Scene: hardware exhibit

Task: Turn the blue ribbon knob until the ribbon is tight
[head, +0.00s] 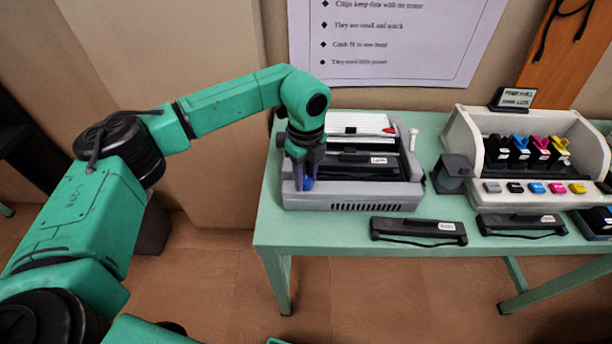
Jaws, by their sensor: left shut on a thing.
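A grey printer (345,199) stands open on the left part of the green table, with a dark cartridge (370,165) inside it. The blue ribbon knob (307,184) is at the printer's left front, partly hidden by my gripper. My left gripper (306,178) points down over the printer's left side and is shut on the blue knob. The ribbon itself is too small to make out, so I cannot tell whether it is tight. My right gripper is not in view.
Two dark cartridges (418,231) (521,223) lie along the front edge of the green table (300,230). A small dark stand (452,174) is right of the printer. A white inkjet exhibit (470,140) with coloured cartridges stands at the right. A poster (400,40) hangs behind.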

